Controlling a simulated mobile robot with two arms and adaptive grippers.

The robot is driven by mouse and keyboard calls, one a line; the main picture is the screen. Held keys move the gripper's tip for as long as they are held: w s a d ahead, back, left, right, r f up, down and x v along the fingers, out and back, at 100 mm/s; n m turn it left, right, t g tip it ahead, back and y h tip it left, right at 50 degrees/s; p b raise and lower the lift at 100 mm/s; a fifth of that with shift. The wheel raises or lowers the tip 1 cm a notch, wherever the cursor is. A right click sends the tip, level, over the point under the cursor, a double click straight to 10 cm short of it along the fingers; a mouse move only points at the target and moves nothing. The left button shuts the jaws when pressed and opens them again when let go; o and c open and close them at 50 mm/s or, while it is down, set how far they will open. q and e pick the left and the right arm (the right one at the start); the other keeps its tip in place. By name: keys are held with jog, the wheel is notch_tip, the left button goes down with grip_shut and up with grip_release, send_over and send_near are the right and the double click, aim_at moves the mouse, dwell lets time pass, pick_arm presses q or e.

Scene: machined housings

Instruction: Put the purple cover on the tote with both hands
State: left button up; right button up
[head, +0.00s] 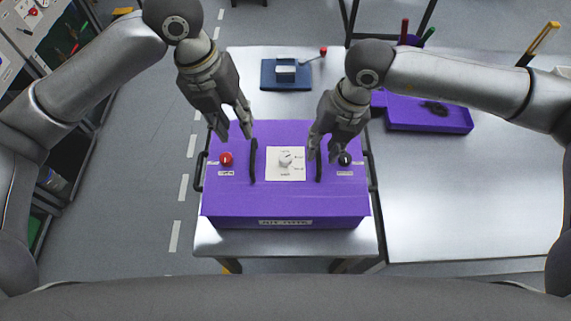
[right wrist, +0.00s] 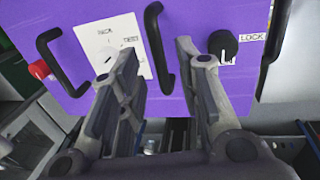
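The purple cover (head: 240,190) lies in the middle of the table, with two black bar handles (head: 253,160) (head: 319,166), a red knob (head: 226,159), a black knob (head: 345,159) and a white dial plate (head: 286,164). The tote's labelled front (head: 330,221) is purple too; I cannot tell whether the cover sits fully down. My left gripper (head: 236,134) is open above the cover, near the left handle. My right gripper (head: 323,153) is open at the right handle. In the right wrist view that handle (right wrist: 158,50) shows between the spread fingertips (right wrist: 155,55), not clasped.
Black side handles (head: 198,171) (head: 372,171) stick out at both sides. A blue block with a small lever (head: 287,74) stands behind. A purple tray (head: 430,122) with a dark item lies on the right table (head: 455,195), whose front part is clear.

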notch_tip(320, 180, up, 8)
jog(key=d, duration=0.1)
jog(key=shift+d, duration=0.3)
dwell(0.4)
